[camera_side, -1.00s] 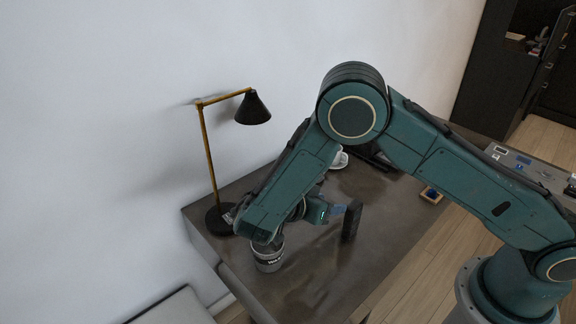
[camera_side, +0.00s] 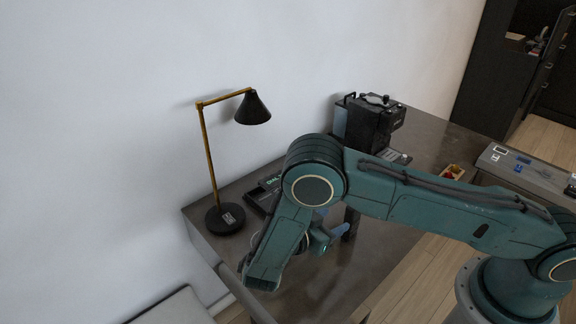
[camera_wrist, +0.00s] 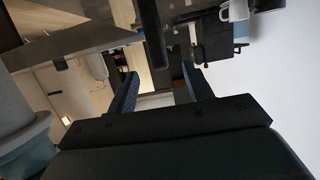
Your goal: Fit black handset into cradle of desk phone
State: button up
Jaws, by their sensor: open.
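The black handset (camera_side: 351,217) appears as a dark upright bar on the desk, partly behind my arm in the side view. In the wrist view it is a dark bar (camera_wrist: 152,35) ahead of the gap between my fingers. My gripper (camera_side: 340,231) is low over the desk beside it, fingers pointing toward it. In the wrist view, my gripper (camera_wrist: 158,72) is open with nothing clearly between its fingers. A dark device with light lettering, apparently the desk phone (camera_side: 258,194), lies behind my arm near the lamp. Its cradle is mostly hidden.
A black and brass lamp (camera_side: 228,215) stands at the desk's left end. A black coffee machine (camera_side: 372,122) stands at the back. A small tray (camera_side: 452,173) with red items sits at right. The front desk surface (camera_side: 370,265) is bare. A white cup (camera_wrist: 236,11) shows in the wrist view.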

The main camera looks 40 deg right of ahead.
aim_at(347, 214)
jog(key=x, duration=0.6)
jog(key=shift+d+f, duration=0.1)
jog(key=shift+d, duration=0.2)
jog(key=shift+x, duration=2.6)
jog(key=shift+s+a+f, duration=0.1)
jog(key=shift+s+f, duration=0.05)
grip_shut()
